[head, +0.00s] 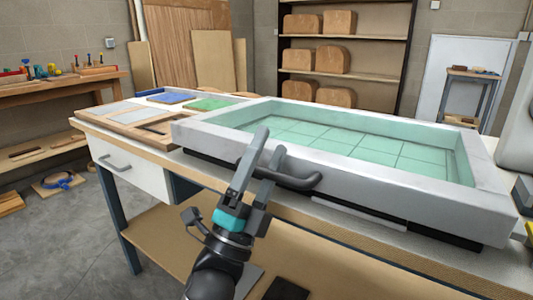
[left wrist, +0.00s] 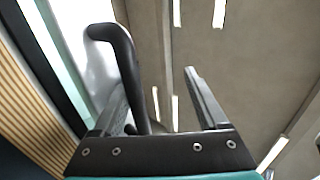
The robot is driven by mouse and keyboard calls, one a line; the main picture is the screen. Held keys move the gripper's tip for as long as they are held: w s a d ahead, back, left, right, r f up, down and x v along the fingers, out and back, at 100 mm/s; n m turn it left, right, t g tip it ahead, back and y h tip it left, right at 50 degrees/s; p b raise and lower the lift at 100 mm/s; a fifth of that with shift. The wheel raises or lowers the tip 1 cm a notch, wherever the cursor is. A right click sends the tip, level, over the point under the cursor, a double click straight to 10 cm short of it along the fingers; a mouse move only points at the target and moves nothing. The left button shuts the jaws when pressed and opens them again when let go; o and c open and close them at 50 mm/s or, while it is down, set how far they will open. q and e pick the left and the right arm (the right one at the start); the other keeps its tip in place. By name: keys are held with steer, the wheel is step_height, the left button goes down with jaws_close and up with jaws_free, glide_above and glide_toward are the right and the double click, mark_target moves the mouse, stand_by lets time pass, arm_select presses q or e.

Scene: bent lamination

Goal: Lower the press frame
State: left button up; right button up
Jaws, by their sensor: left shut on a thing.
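The press frame (head: 340,178) is a large grey rectangular frame around a translucent green gridded sheet (head: 335,138). It sits over the workbench, with a dark band under its front side. A dark bar handle (head: 300,183) sticks out from its front side. My left gripper (head: 270,143) is at the left end of this handle, fingers pointing up, shut on it. In the left wrist view the handle (left wrist: 128,62) rises between the fingers (left wrist: 160,88), close to the left one. The fingers hide part of the handle's left end. My right gripper is not in view.
The wooden workbench (head: 92,125) has a white drawer (head: 128,168) and a lower shelf (head: 165,222). Blue (head: 170,98) and green (head: 208,104) sheets lie behind the frame's left end. A shelf unit with curved wooden blocks (head: 335,60) stands at the back. Floor is clear at lower left.

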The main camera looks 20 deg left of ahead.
mark_target(271, 175)
arm_select(q)
steer(key=f, duration=0.2)
steer(key=w+f, duration=0.1)
steer(key=shift+d+f+g+y, duration=0.15)
steer(key=shift+f+g+y, duration=0.15)
steer(key=shift+g, duration=0.1)
steer(key=shift+o, duration=0.4)
steer(key=shift+s+f, duration=0.15)
steer(key=o, duration=0.3)
steer(key=s+a+f+h, duration=0.1)
steer(key=s+f, duration=0.5)
steer(key=s, duration=0.1)
steer(key=shift+f, duration=0.15)
steer(key=shift+t, duration=0.5)
steer(key=s, duration=0.1)
steer(key=s+a, duration=0.1)
steer(key=s, duration=0.2)
steer(key=shift+s+a, duration=0.2)
steer(key=shift+a, duration=0.15)
steer(key=c, duration=0.4)
steer(key=shift+w+f, duration=0.2)
steer(key=shift+f, duration=0.3)
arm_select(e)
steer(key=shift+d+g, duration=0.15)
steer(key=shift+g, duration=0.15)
arm_select(q)
steer(key=shift+w+d, duration=0.1)
